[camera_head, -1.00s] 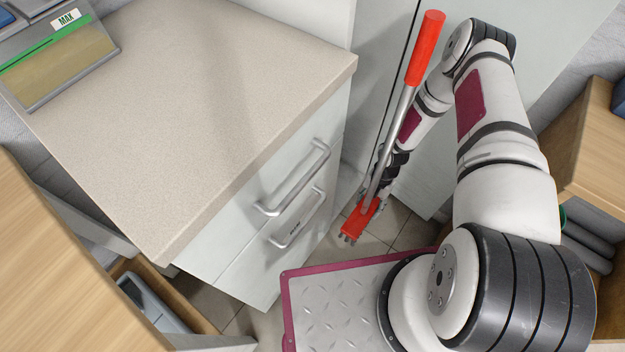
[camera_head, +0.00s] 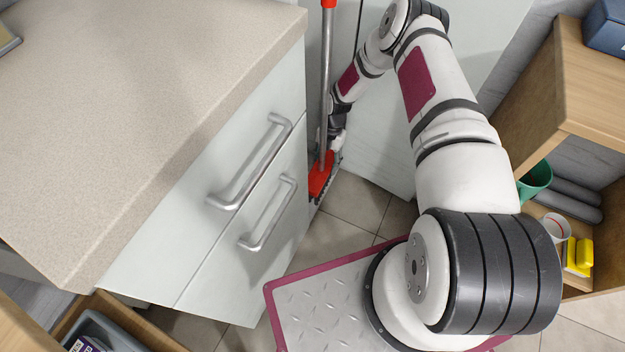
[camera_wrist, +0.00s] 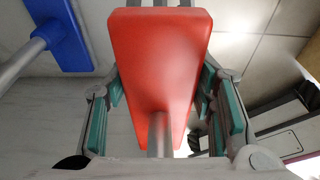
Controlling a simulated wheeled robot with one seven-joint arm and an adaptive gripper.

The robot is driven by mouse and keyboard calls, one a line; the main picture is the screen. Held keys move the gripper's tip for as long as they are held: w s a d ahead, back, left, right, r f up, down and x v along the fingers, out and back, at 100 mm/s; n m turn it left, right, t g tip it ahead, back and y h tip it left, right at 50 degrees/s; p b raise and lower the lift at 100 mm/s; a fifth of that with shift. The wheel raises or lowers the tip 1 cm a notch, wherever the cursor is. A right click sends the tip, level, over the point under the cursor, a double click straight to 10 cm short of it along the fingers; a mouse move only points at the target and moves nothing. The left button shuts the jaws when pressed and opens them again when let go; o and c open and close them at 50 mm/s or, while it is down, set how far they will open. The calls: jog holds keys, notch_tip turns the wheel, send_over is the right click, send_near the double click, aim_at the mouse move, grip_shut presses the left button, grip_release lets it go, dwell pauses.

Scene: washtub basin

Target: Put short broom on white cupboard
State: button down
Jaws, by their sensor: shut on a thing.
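The short broom (camera_head: 321,172) has a red head, a grey metal handle and a red grip that runs out of the top of the head view. It stands close to upright, head down near the floor. My gripper (camera_head: 334,150) is low beside the cupboard, mostly hidden by the broom and my arm. In the wrist view my gripper (camera_wrist: 165,108) has a finger on each side of the red broom head (camera_wrist: 160,55) and is shut on the broom. The white cupboard (camera_head: 215,215) has two drawers with metal handles and a speckled beige top (camera_head: 140,100).
A tall white cabinet front stands behind my arm. A wooden shelf (camera_head: 530,100) at right holds a green cup (camera_head: 535,180), a white cup and yellow items. A blue-headed tool (camera_wrist: 60,35) shows in the wrist view. The visible cupboard top is mostly clear.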

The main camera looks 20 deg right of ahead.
jog(key=f+b, duration=0.1)
jog(key=f, duration=0.1)
jog(key=w+a+f+b, duration=0.1)
jog(key=f, duration=0.1)
jog(key=a+f+b, duration=0.1)
jog(key=f, duration=0.1)
jog(key=shift+w+f, duration=0.1)
jog(key=shift+w, duration=0.05)
jog(key=shift+w+a+f+b, duration=0.15)
jog(key=shift+a+f+b, duration=0.15)
jog(key=shift+f+b, duration=0.45)
jog(key=shift+w+a+f+b, duration=0.2)
jog(key=shift+a+f+b, duration=0.15)
jog(key=shift+f+b, duration=0.45)
jog(key=shift+w+a+f+b, duration=0.15)
jog(key=shift+a+f+b, duration=0.25)
jog(key=shift+f, duration=0.6)
jog(key=shift+d+r, duration=0.1)
jog(key=c, duration=0.7)
grip_release()
jog(key=p+v, duration=0.3)
jog(key=v, duration=0.4)
jog(key=shift+r, duration=0.25)
